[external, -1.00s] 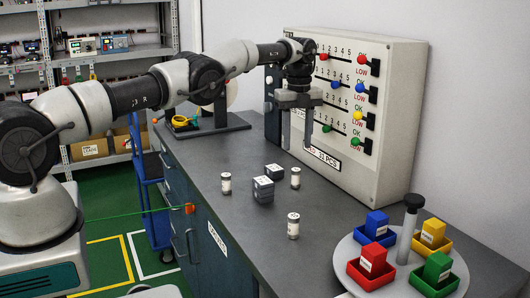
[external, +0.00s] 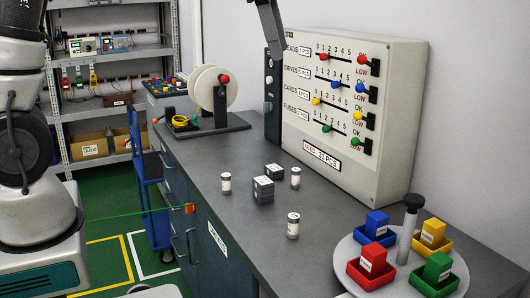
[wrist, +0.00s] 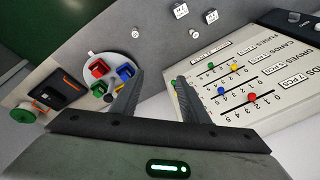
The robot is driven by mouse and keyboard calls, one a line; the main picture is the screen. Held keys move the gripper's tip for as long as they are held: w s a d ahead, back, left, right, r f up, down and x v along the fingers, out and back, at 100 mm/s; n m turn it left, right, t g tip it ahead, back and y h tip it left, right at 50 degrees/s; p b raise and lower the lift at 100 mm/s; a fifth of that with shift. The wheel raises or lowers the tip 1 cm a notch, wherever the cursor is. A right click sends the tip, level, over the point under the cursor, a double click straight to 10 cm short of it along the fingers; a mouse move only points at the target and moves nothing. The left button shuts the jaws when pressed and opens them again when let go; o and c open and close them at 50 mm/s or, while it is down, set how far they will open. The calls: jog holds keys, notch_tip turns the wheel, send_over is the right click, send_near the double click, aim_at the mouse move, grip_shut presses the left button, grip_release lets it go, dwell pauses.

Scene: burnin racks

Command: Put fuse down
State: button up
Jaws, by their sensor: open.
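Three small pale cylinders with dark ends, which look like fuses, stand upright on the grey bench: one at left (external: 226,183), one by the board (external: 295,178) and one nearer the front (external: 293,226). Two of them also show in the wrist view, one upper left (wrist: 135,33) and one upper right (wrist: 193,33). My gripper (wrist: 160,79) is open, with nothing between its fingers, high above the bench. The counting board (external: 350,160) has a FUSES row with a green knob near 3.
Two grey boxes (external: 263,189) stand among the cylinders. A round tray (external: 346,252) with red, blue, yellow and green bins is at the front right. A spool stand (external: 232,124) is at the back left. A dark post (external: 272,100) rises beside the board. Bare bench lies between.

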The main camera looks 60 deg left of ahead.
jog(key=s+d+f+n, duration=0.2)
jog(key=s+d, duration=0.1)
jog(key=s, duration=0.5)
jog(key=s+d+f+n+t, duration=0.1)
jog(key=s+d+f+n, duration=0.1)
jog(key=s, duration=0.7)
jog(key=s+d+f+n+t, duration=0.1)
jog(key=s+d+f+n, duration=0.1)
jog(key=s, duration=0.6)
jog(key=shift+s+d+f+n, duration=0.3)
jog(key=shift+d+n, duration=0.6)
jog(key=shift+d, duration=0.25)
notch_tip(320, 180, down, 32)
jog(key=b, duration=3.2)
jog(key=shift+o, duration=0.3)
